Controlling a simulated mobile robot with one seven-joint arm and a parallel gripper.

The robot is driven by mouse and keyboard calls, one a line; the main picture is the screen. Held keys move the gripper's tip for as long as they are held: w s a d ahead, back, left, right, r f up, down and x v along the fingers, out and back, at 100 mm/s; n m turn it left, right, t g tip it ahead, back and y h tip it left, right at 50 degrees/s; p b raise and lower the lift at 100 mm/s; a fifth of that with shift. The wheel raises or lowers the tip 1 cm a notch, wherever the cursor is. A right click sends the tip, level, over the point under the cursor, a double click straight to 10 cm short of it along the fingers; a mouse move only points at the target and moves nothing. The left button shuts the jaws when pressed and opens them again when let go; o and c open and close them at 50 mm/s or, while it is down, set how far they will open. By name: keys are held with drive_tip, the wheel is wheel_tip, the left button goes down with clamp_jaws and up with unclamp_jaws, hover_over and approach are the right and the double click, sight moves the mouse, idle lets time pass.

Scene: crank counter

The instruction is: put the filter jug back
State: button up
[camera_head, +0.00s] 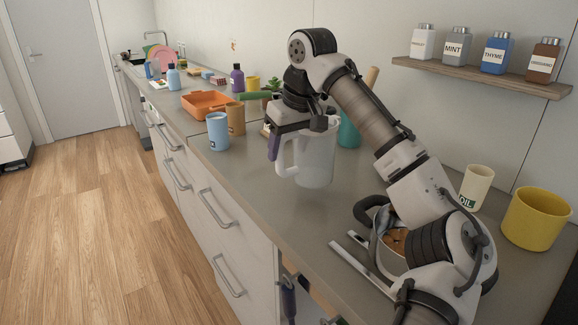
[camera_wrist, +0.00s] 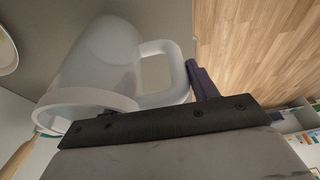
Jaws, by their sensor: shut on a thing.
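The filter jug (camera_head: 316,160) is a pale, translucent white jug with a loop handle on its left side in the head view. It is upright over the middle of the counter (camera_head: 250,175); I cannot tell whether its base touches the surface. My gripper (camera_head: 275,145), with purple fingers, is shut on the jug at its handle side, near the top. In the wrist view the jug (camera_wrist: 95,65) and its handle (camera_wrist: 168,72) lie just beyond the dark gripper body, and one purple finger (camera_wrist: 202,82) shows beside the handle.
Blue (camera_head: 218,131) and orange (camera_head: 235,118) mugs and an orange tray (camera_head: 203,104) stand left of the jug. A teal container (camera_head: 349,132) is behind it. A pot (camera_head: 388,248), an oil container (camera_head: 475,188) and a yellow pot (camera_head: 535,218) are at right. A spice shelf (camera_head: 480,77) hangs above.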

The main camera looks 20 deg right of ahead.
sight(289, 169)
drive_tip(key=shift+f, duration=2.3)
drive_tip(key=shift+f, duration=0.1)
drive_tip(key=o, duration=1.5)
drive_tip(key=v, duration=1.2)
